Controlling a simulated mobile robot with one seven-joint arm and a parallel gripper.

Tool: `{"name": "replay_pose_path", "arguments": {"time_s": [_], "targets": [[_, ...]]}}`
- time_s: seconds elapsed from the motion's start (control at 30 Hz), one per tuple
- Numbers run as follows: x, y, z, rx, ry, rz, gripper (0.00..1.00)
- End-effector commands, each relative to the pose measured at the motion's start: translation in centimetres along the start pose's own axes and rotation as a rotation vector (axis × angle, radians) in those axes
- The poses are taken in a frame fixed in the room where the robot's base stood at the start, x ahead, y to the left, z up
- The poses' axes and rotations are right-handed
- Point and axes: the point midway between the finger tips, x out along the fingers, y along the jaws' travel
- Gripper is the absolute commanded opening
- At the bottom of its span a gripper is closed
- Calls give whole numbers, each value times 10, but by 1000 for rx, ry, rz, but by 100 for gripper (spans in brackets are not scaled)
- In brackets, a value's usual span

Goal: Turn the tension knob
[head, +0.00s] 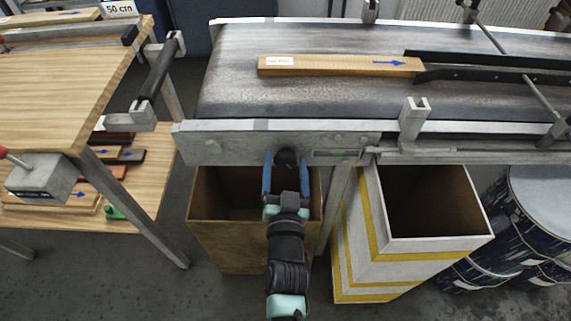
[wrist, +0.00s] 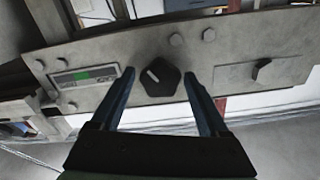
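The tension knob (wrist: 160,77) is a black, several-sided knob with a pale pointer mark, on the grey metal side plate of the conveyor. In the wrist view my gripper (wrist: 159,82) is open, with one blue finger on each side of the knob and a gap showing on both sides. In the head view my gripper (head: 286,160) reaches up to the side plate, and the dark knob (head: 287,158) shows between its fingers. A small display with a green field (wrist: 82,76) sits left of the knob in the wrist view.
A wooden board with a blue arrow (head: 340,65) lies on the conveyor belt (head: 235,85). A brown open bin (head: 255,255) and a yellow-striped bin (head: 365,270) stand below. A wooden workbench (head: 60,80) stands left.

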Motion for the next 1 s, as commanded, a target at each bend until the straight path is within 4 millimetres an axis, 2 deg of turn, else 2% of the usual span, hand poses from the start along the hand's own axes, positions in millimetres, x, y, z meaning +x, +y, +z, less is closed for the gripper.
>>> {"name": "replay_pose_path", "arguments": {"time_s": [0.07,0.33,0.47,0.57,1.0], "targets": [[0,0,0,-1,0,0,91],[0,0,0,-1,0,-1,91],[-7,0,0,-2,-1,0,91],[-20,0,0,-2,-3,0,91],[-103,0,1,-2,-3,0,91]]}}
